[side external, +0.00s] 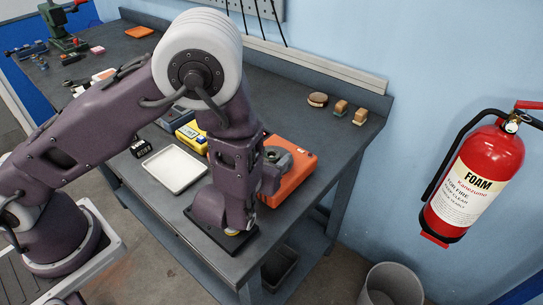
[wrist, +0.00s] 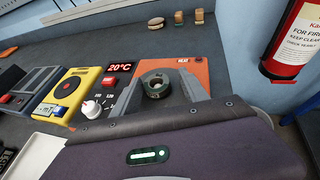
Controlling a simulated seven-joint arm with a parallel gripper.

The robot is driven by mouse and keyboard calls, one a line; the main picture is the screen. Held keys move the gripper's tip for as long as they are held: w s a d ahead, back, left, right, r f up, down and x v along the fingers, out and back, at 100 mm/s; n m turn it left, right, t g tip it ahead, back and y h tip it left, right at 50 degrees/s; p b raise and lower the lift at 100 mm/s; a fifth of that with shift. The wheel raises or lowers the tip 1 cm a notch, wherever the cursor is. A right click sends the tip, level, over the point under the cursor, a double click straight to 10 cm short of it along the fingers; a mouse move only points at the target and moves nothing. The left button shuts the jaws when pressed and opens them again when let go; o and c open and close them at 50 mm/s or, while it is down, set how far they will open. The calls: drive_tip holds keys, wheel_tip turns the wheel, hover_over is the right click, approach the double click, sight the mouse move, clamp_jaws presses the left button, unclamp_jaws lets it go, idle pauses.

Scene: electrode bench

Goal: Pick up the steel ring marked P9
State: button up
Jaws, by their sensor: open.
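My gripper (wrist: 158,95) shows in the wrist view with two grey fingers spread apart, one at each side of a dark greenish ring (wrist: 155,76). The ring has a grey centre and appears over the orange instrument (wrist: 203,70). I cannot read a P9 mark on it, and whether the fingers touch it is unclear. In the side external view the ring is a small dark round shape (side external: 272,155) by the orange instrument (side external: 298,182). My wrist hides part of that area, and the fingertips do not show clearly there.
A white tray (side external: 175,169) and a yellow meter (side external: 192,136) stand left of my wrist. A black plate (side external: 215,238) lies at the bench's front edge. Small round and blocky items (side external: 318,99) sit at the back right, with bare bench in front of them.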

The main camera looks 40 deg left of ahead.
drive_tip(key=shift+d, duration=0.1)
clamp_jaws()
